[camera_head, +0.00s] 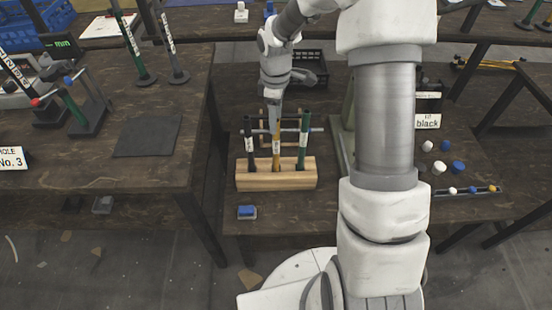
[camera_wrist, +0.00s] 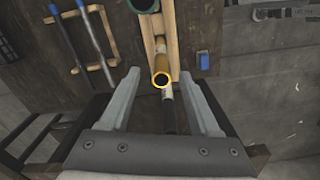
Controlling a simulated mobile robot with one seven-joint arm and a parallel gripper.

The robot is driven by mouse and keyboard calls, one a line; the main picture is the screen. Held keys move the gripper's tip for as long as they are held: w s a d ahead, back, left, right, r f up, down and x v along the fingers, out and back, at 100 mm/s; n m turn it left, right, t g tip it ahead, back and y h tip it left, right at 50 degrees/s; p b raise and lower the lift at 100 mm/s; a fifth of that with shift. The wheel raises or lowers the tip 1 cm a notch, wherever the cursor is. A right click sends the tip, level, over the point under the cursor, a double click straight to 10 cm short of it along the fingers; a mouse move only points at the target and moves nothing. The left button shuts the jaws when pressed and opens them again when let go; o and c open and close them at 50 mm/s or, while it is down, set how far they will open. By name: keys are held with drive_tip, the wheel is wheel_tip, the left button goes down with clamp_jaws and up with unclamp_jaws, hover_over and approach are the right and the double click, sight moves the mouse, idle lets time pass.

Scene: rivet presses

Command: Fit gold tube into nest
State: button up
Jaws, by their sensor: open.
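The gold tube (camera_head: 276,150) stands upright in the middle of a wooden block rack (camera_head: 276,181), between a dark tube (camera_head: 250,150) on the left and a green tube (camera_head: 303,143) on the right. My gripper (camera_head: 273,126) is above the rack at the top of the gold tube, pointing down. I cannot make out the nest.
A blue block (camera_head: 247,212) lies in front of the rack. Caps (camera_head: 439,166) and a small strip of parts (camera_head: 470,190) lie to the right. A side table (camera_head: 60,170) with presses stands left, across a gap.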

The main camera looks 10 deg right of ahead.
wheel_tip(320, 180, down, 7)
drive_tip(key=b, duration=0.2)
drive_tip(key=shift+r, duration=0.25)
clamp_jaws()
idle(1.3)
